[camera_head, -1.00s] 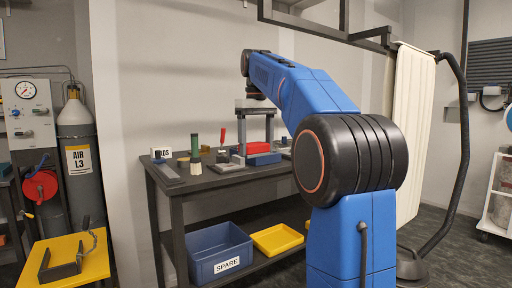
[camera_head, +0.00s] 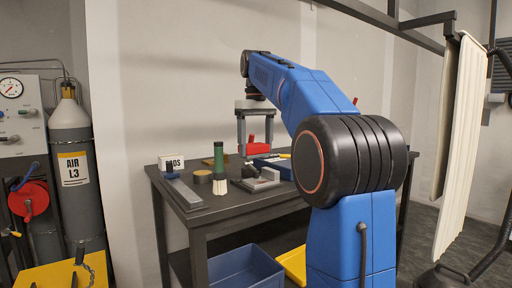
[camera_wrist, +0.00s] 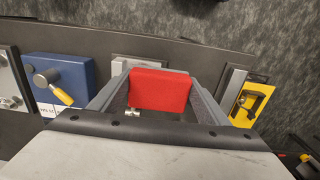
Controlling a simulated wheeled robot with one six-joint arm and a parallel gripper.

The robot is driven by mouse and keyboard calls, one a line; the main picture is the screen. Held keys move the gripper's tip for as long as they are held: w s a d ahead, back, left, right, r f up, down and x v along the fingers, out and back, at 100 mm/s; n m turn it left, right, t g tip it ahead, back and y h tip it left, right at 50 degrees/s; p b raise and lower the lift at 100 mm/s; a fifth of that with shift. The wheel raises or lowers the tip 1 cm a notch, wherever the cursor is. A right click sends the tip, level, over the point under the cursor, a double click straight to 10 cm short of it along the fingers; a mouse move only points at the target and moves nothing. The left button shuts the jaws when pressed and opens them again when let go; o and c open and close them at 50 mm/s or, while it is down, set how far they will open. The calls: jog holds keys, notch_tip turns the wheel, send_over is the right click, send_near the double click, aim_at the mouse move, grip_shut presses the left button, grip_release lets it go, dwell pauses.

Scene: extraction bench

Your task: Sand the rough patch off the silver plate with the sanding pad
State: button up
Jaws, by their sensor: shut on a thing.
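My gripper (camera_wrist: 146,92) is shut on a red block, the sanding pad (camera_wrist: 160,89), which spans the space between its fingers. In the head view my gripper (camera_head: 255,126) points down over the bench, with the red pad (camera_head: 258,149) low between the fingers. A grey metal plate on a base (camera_head: 262,181) lies below and in front of it. Another flat grey plate (camera_head: 183,193) lies near the bench's left end. I cannot tell for certain which is the silver plate. No rough patch can be made out, and the pad hides part of the surface beneath it.
On the dark bench (camera_head: 235,208) stand a green-handled brush (camera_head: 219,158), a round tin (camera_head: 202,177), a white sign (camera_head: 171,162) and a blue box (camera_wrist: 65,75) with a yellow lever. A blue bin (camera_head: 245,268) sits below. A pale curtain (camera_head: 458,150) hangs at right.

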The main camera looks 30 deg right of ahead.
jog(key=shift+w, duration=0.3)
jog(key=shift+s, duration=0.1)
jog(key=shift+f, duration=3.45)
